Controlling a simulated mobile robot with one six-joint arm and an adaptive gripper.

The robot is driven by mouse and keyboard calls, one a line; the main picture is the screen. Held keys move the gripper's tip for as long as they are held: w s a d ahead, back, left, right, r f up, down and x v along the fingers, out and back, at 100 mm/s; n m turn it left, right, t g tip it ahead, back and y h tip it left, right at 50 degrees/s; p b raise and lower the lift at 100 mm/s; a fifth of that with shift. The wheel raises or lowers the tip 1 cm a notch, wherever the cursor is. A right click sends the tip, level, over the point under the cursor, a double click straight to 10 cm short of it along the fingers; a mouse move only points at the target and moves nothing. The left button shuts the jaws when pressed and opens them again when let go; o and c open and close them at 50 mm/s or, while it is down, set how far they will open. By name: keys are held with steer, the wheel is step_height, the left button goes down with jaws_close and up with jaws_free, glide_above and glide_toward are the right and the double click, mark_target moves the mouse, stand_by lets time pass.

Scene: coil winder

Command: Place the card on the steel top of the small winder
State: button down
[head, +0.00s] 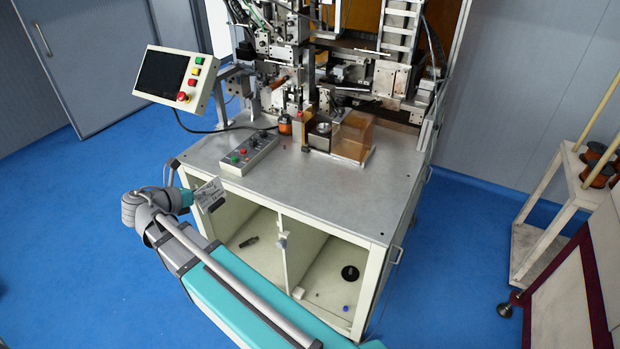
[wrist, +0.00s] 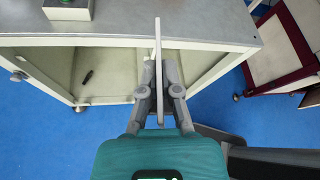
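The card (head: 210,194) is a pale sheet with dark markings, held out in front of the winder cabinet. In the wrist view the card (wrist: 158,55) stands edge-on, a thin strip between the fingers. My gripper (wrist: 159,88) is shut on it. In the head view my gripper shows only partly, at the left front of the cabinet. The steel top (head: 310,193) of the small winder is a grey metal plate; it also shows in the wrist view (wrist: 190,22), beyond the fingers. The card looks apart from it, though its exact height is hard to tell.
A control box (head: 249,152) with buttons sits on the left of the steel top. An orange clear cover (head: 354,137) and the winder mechanism fill the back. The front and right of the top are bare. A screen panel (head: 176,77) overhangs the left. A cart (head: 550,205) stands right.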

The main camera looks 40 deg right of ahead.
steer(key=shift+w+a, duration=0.1)
steer(key=shift+a, duration=0.15)
steer(key=w+d, duration=0.5)
steer(key=d, duration=0.6)
steer(key=w+d+f+n+t+b, duration=0.1)
steer(key=w+d, duration=0.4)
steer(key=d, duration=0.6)
steer(key=shift+d, duration=0.15)
steer(key=d+f+b, duration=0.3)
steer(key=d, duration=0.1)
steer(key=w+d+f+b, duration=0.1)
steer(key=d+f+b, duration=0.2)
steer(key=d, duration=0.1)
steer(key=d+f+b, duration=0.3)
steer(key=d, duration=0.2)
steer(key=shift+w+f, duration=0.1)
steer(key=shift+w, duration=0.25)
